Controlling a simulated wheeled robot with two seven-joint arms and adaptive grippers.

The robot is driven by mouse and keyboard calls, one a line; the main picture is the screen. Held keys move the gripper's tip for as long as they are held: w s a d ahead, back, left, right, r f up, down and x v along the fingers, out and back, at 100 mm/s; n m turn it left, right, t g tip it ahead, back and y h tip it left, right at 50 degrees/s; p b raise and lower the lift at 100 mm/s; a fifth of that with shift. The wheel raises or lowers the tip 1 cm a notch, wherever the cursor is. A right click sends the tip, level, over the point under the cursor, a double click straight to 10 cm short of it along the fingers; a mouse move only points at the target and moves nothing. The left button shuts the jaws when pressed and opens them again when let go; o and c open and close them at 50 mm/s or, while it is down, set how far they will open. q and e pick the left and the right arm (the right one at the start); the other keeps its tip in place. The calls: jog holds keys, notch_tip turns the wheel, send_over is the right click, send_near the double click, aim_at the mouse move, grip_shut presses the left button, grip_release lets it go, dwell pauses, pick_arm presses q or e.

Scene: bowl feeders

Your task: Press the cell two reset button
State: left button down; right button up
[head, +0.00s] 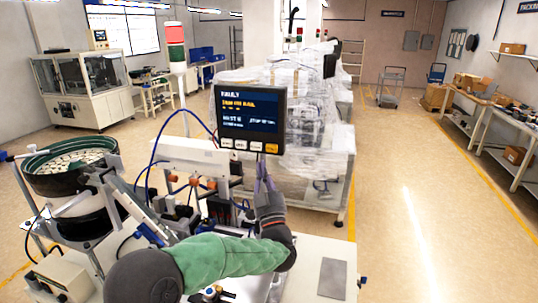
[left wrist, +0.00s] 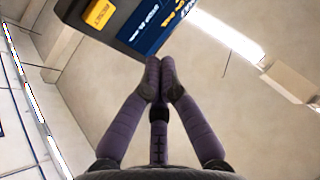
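A dark control panel (head: 250,113) with a lit screen stands in the middle of the head view. Along its bottom edge are several pale buttons (head: 239,144) and one yellow button (head: 271,148) at the right end; I cannot read their labels. My left gripper (head: 264,176) points up just below the yellow button, its purple fingers together and holding nothing. In the left wrist view, the fingertips (left wrist: 161,70) meet below the panel's edge, and the yellow button (left wrist: 100,14) is at upper left, apart from them. My right gripper is not in view.
A green-rimmed bowl feeder (head: 70,170) full of small parts stands at the left. Blue hoses (head: 152,155) curve beside the panel. Wrapped machinery (head: 310,120) stands behind it. The floor (head: 420,220) to the right is open.

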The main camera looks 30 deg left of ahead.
aim_at(272, 148)
pick_arm(q)
jog(key=shift+s+r, duration=0.15)
jog(key=shift+s, duration=0.05)
jog(key=shift+a, duration=0.1)
jog(key=w+a+p, duration=0.1)
jog(key=w+a, duration=0.1)
jog(key=w, duration=0.6)
jog(key=shift+w, duration=0.25)
dwell(0.3)
jog(key=shift+w, duration=0.1)
dwell(1.2)
jog(key=shift+w+a+b, duration=0.1)
jog(key=shift+w+b, duration=0.25)
jog(key=shift+b, duration=0.1)
